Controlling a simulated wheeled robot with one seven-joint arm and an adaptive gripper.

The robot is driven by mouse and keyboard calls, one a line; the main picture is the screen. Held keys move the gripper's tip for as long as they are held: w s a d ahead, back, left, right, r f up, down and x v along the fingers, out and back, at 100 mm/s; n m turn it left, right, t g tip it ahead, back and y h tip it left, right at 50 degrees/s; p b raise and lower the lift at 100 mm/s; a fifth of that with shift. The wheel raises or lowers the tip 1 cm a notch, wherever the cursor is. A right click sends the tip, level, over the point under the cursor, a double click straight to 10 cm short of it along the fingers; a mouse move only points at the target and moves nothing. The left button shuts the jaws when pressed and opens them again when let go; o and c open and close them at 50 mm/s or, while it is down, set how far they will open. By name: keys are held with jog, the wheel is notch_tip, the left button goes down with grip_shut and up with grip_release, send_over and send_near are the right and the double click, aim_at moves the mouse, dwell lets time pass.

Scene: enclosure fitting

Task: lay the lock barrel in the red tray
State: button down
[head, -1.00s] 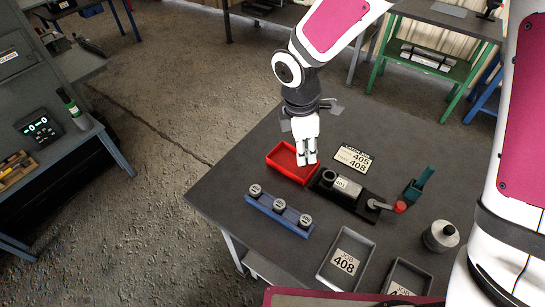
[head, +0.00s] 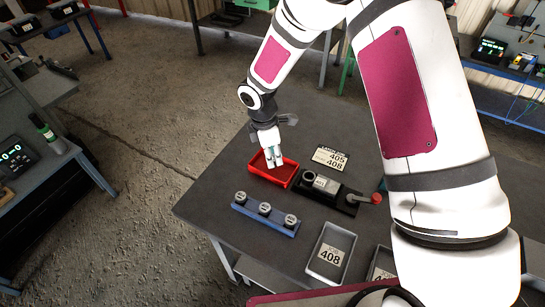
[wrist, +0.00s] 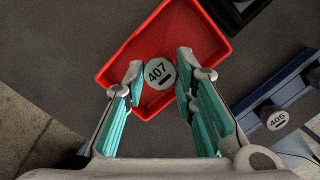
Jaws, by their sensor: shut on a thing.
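The red tray (head: 290,180) lies on the dark table in the head view; its rim (wrist: 212,22) also shows in the wrist view. My gripper (head: 272,164) points down over the tray. In the wrist view its teal-padded fingers (wrist: 159,80) are shut on the lock barrel (wrist: 158,73), whose round pale face reads 407. The barrel is seen against the tray floor, inside the rim outline. I cannot tell whether it touches the floor. The barrel is too small to make out in the head view.
A blue rack (head: 250,213) with three barrels stands in front of the tray; one (wrist: 278,120) reads 405. A black fixture (head: 340,200) with a grey block is to the right. A grey tray (head: 322,272) marked 408 and a sign (head: 331,158) are nearby.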

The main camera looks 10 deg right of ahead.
jog(key=shift+f, duration=0.55)
jog(key=shift+f, duration=0.2)
jog(key=c, duration=1.3)
grip_release()
